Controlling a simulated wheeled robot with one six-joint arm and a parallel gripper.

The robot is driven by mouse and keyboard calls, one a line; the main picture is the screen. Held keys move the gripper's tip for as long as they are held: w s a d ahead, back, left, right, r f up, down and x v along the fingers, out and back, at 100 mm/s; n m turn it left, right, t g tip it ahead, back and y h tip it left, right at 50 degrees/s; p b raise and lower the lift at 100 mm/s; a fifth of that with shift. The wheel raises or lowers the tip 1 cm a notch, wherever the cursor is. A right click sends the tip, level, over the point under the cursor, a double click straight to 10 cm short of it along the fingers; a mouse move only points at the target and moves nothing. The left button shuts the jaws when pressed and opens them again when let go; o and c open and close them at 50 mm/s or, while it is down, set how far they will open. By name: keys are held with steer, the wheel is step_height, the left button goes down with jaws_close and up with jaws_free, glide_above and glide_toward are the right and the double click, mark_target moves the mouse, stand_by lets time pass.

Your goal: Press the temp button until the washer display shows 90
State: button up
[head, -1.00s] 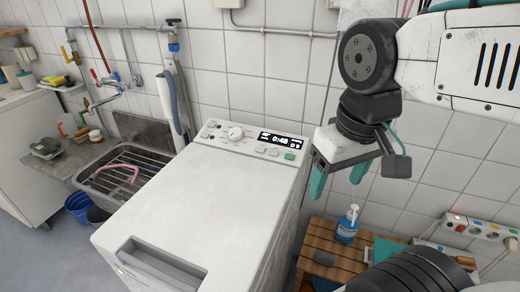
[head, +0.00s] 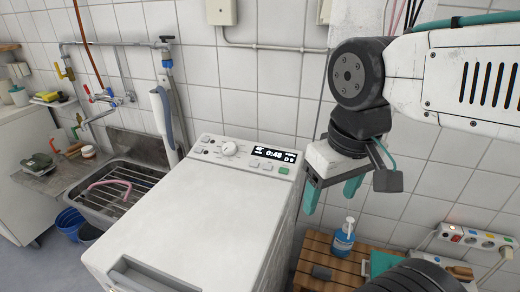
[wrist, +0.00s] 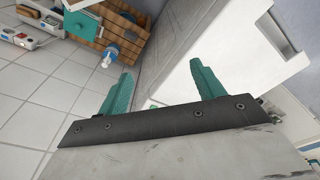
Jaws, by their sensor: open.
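The white top-loading washer (head: 185,220) stands in the middle of the head view. Its control panel at the back has a round dial (head: 229,149), several small buttons, a green button (head: 290,160) and a lit black display (head: 273,155). The display reads 0:48, with smaller marks too small to read surely. I cannot read which button is temp. My gripper (head: 332,198) is open and empty, with teal fingers pointing down, to the right of the panel and apart from it. In the wrist view both fingers (wrist: 161,85) are spread, with the white washer behind the right one.
A wooden slatted stool (head: 318,258) with a blue soap bottle (head: 343,238) stands right of the washer. A sink (head: 112,203) with a rack is at the left. A power strip (head: 478,238) is on the right. The washer lid is clear.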

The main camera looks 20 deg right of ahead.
jaws_close()
stand_by(1.7)
